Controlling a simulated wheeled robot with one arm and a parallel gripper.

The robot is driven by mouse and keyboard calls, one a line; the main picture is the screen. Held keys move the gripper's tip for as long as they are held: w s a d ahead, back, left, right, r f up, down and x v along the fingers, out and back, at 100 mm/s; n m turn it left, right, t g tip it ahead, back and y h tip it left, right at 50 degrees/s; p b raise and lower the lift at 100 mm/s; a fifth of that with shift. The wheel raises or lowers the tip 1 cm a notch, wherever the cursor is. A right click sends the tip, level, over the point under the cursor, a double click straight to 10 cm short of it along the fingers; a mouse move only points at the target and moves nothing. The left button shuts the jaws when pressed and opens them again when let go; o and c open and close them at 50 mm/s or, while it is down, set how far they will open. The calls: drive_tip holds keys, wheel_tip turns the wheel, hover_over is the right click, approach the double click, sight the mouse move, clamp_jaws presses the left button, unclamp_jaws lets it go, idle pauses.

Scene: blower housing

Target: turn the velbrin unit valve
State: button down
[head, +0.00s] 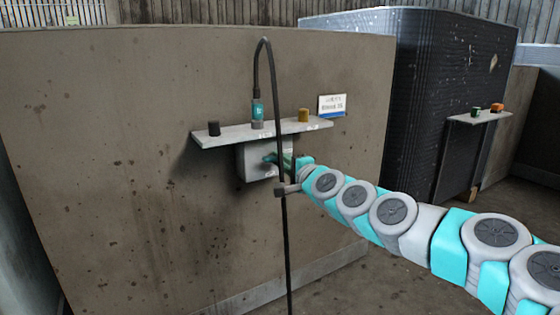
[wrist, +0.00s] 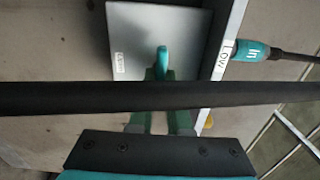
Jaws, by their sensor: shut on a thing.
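The valve unit is a grey box (head: 252,165) under a shelf on the concrete wall. In the wrist view the box (wrist: 140,30) has a small label too small to read. Its teal valve handle (head: 270,158) sticks out from the front and shows upright in the wrist view (wrist: 162,58). My gripper (head: 287,161) is at the handle; its green fingers (wrist: 160,88) are shut on it in the wrist view. The finger bases are partly hidden there by a black hose.
The black hose (head: 285,225) loops up from a teal connector (head: 257,110) on the shelf (head: 230,133) and hangs down right by my gripper; it crosses the wrist view (wrist: 60,98). A dark and an orange cap stand on the shelf. Another shelf (head: 478,117) is at the right.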

drive_tip(key=c, duration=0.9)
unclamp_jaws()
drive_tip(key=shift+o, duration=0.2)
drive_tip(key=shift+d, duration=0.1)
drive_tip(key=v, duration=0.7)
drive_tip(key=shift+s+d, duration=0.15)
drive_tip(key=shift+s, duration=0.15)
